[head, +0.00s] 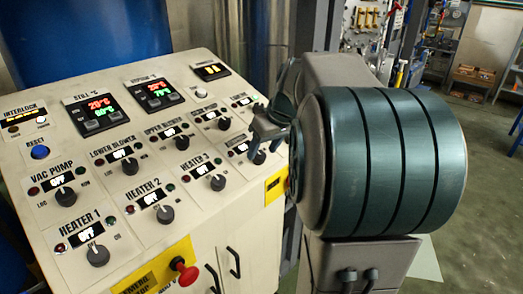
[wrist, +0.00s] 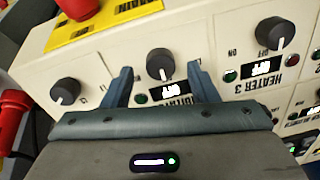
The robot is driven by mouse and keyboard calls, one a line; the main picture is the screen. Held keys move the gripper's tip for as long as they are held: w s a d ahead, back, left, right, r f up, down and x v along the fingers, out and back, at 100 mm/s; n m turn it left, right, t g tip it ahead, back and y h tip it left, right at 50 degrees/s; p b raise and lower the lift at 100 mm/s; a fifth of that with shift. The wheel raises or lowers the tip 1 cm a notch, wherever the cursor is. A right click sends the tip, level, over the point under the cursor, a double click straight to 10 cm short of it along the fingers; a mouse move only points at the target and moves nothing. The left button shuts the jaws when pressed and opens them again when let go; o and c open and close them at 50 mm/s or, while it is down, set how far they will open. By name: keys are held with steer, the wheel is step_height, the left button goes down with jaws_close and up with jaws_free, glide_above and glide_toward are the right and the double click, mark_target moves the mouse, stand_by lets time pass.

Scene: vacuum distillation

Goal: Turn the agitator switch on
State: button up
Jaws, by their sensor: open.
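The agitator switch is a round black knob (wrist: 160,63) on the pale control panel. Its label is upside down and partly covered by my gripper in the wrist view, and its display reads OFF. The knob also shows in the head view (head: 259,157), at the panel's right side. My gripper (wrist: 159,70) is open, with one finger on each side of the knob in the wrist picture. I cannot tell whether either finger touches it. In the head view my gripper (head: 267,122) is over the right part of the panel, partly hidden by my own arm.
The Heater 3 knob (wrist: 275,33) is to the right in the wrist view, and another black knob (wrist: 65,91) is to the left. A red emergency stop button (head: 186,273) sticks out from the panel's front. Open floor (head: 480,220) lies at the right.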

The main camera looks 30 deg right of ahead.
steer(key=shift+x, duration=1.1)
steer(key=c, duration=1)
steer(key=shift+o, duration=0.2)
steer(key=shift+m, duration=0.3)
steer(key=m, duration=0.5)
steer(key=shift+b, duration=0.35)
steer(key=m, duration=0.6)
steer(key=shift+r+p, duration=0.1)
steer(key=shift+p, duration=0.2)
steer(key=shift+m+h, duration=0.3)
